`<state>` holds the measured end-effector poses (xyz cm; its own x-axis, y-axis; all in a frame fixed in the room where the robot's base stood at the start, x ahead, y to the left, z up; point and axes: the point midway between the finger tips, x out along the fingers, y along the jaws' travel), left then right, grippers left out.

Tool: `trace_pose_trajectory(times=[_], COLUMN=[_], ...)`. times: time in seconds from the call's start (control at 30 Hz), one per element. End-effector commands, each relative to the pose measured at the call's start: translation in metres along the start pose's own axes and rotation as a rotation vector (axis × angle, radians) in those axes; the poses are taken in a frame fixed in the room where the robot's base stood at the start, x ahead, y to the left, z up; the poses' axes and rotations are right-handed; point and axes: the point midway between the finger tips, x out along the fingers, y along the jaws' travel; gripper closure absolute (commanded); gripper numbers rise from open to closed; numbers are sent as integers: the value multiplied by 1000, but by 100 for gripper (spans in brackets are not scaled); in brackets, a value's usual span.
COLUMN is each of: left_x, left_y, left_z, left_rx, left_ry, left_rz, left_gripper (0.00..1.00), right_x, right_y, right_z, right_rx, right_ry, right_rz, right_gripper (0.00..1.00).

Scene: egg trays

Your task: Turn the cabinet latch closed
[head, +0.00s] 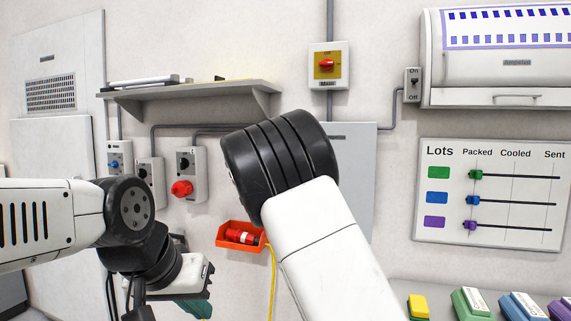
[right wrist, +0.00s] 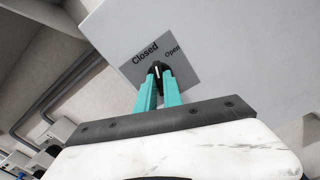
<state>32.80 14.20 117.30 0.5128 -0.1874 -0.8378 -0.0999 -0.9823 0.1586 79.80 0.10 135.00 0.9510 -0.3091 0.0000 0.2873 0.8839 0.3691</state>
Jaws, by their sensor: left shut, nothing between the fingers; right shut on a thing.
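The cabinet latch (right wrist: 157,67) is a small black knob with a white mark, on a grey plate (right wrist: 185,72) that reads Closed and Open. The white mark points toward the top of the picture, near the two words; I cannot tell exactly which setting it is at. My right gripper (right wrist: 158,84) has its teal fingers shut on the knob. The grey cabinet (head: 354,165) shows in the head view, partly behind my right arm, which hides the latch and right gripper there. My left gripper (head: 192,308) hangs low at left, shut and empty, only partly visible.
Wall switches (head: 187,175) and a shelf (head: 190,88) are left of the cabinet. An orange bin (head: 228,243) with a red item hangs below. A Lots board (head: 490,236) and a white machine (head: 500,75) are at right. Coloured blocks stand at bottom right.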

Motion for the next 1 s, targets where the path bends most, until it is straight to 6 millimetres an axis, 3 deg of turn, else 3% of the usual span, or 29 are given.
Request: trace_pose_trajectory(times=[0.5, 1.0], left_x=[0, 0], left_y=[0, 0], left_z=[0, 0], left_rx=[0, 0], left_ry=[0, 0], left_rz=[0, 0], left_gripper=[100, 100], right_x=[0, 0], right_y=[0, 0], right_z=[0, 0], right_rx=[-333, -396], right_ry=[0, 1], right_rz=[0, 1], right_gripper=[100, 100])
